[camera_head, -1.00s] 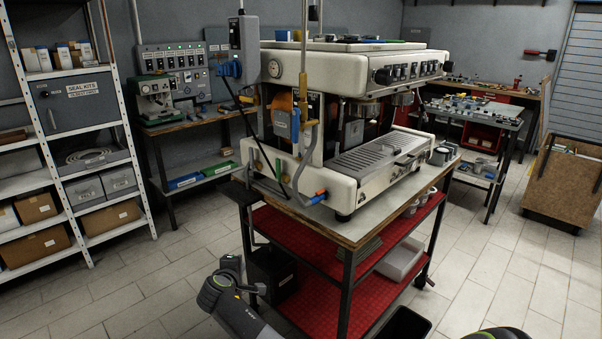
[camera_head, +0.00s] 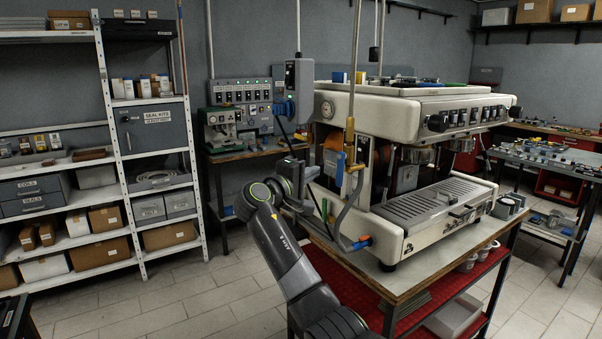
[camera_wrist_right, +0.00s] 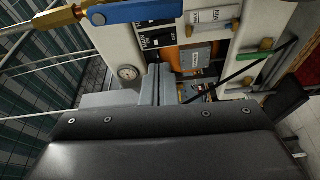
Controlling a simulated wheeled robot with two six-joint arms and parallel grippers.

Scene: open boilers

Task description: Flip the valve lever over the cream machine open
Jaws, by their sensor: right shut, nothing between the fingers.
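The cream machine (camera_head: 425,120) stands on a wooden-topped cart. A brass pipe (camera_head: 350,100) comes down by its left end, and the blue valve lever (camera_head: 341,170) hangs downward beside this pipe. In the right wrist view the blue lever (camera_wrist_right: 150,12) crosses the top edge, joined to a brass fitting (camera_wrist_right: 65,18). My right gripper (camera_head: 300,168) is raised left of the lever, apart from it. In the right wrist view its fingers (camera_wrist_right: 157,85) are together and empty, below the lever in the picture. My left gripper is out of view.
A grey control box (camera_head: 299,90) with a cable hangs close behind my right gripper. A grey hose (camera_head: 343,215) curves below the lever to the machine's side. Shelving (camera_head: 150,150) stands at the left. Floor between shelving and cart is clear.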

